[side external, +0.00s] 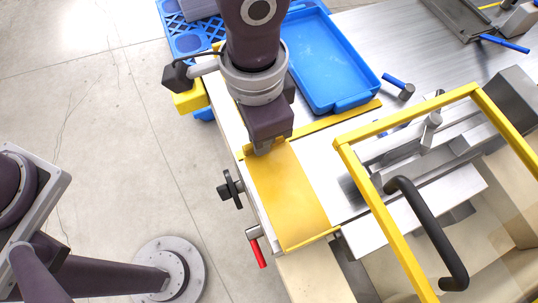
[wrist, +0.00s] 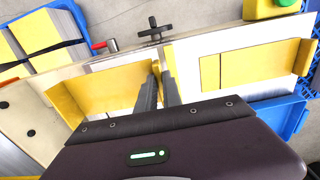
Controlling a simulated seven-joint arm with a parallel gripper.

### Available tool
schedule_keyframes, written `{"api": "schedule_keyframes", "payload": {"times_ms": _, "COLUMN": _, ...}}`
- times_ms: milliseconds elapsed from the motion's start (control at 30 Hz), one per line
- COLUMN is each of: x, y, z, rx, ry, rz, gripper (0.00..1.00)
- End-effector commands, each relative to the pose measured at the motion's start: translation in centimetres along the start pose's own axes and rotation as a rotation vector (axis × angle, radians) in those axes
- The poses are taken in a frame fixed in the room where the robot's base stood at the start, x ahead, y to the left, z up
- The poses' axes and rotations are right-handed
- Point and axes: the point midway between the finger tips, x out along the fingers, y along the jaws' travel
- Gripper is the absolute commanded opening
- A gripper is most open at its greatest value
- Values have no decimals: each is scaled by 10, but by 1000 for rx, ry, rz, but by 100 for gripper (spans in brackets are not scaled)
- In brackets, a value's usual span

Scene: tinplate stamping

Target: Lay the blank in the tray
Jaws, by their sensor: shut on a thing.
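The blank, a flat gold-yellow sheet (side external: 287,195), lies on the pale bed of the machine in the side external view. It also shows left of my fingers in the wrist view (wrist: 110,88). My gripper (side external: 263,147) points down at the blank's upper edge and is shut on it; the fingers also show in the wrist view (wrist: 160,85). The exact contact is partly hidden by the fingers and yellow parts beside them. The blue tray (side external: 352,103) stands behind and right of my gripper.
A yellow guard frame (side external: 388,218) with a black handle (side external: 432,235) stands right of the blank. A black knob (side external: 230,188) and red lever (side external: 258,252) project at the bed's left side. A hammer (side external: 400,87) lies right of the tray. A perforated blue crate (side external: 190,42) is behind.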

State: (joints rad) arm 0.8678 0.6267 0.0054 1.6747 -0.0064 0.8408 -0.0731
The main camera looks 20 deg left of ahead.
Motion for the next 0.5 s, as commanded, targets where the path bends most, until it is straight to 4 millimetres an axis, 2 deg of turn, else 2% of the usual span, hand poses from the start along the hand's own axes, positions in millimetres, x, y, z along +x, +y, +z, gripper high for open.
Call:
{"api": "schedule_keyframes", "payload": {"times_ms": 233, "x": 43, "y": 0, "z": 0, "rx": 0, "ry": -1, "rz": 0, "gripper": 0}}
{"api": "schedule_keyframes", "payload": {"times_ms": 500, "x": 46, "y": -1, "z": 0, "rx": 0, "ry": 1, "rz": 0, "gripper": 0}}
